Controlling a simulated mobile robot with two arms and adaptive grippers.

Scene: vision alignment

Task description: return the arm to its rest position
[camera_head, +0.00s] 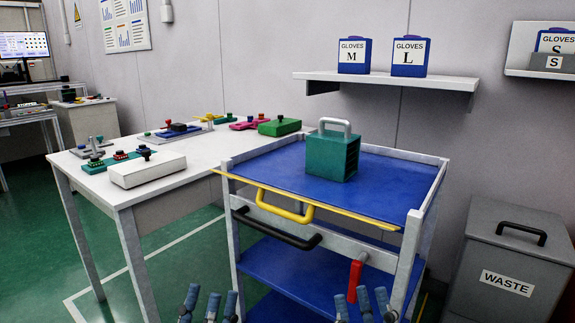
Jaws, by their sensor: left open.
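My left gripper (210,304) shows at the bottom edge of the head view, left of centre. Its blue-tipped fingers are spread apart with nothing between them. My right gripper (363,304) is at the bottom edge, right of centre, in front of the cart. Its fingers are also apart and hold nothing that I can see. The rest of both arms is below the picture.
A cart with a blue top (395,183) stands close ahead, carrying a green box with a grey handle (332,155). A white table (190,152) with several coloured devices is at left. A grey waste bin (512,255) stands at right. Green floor is open at lower left.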

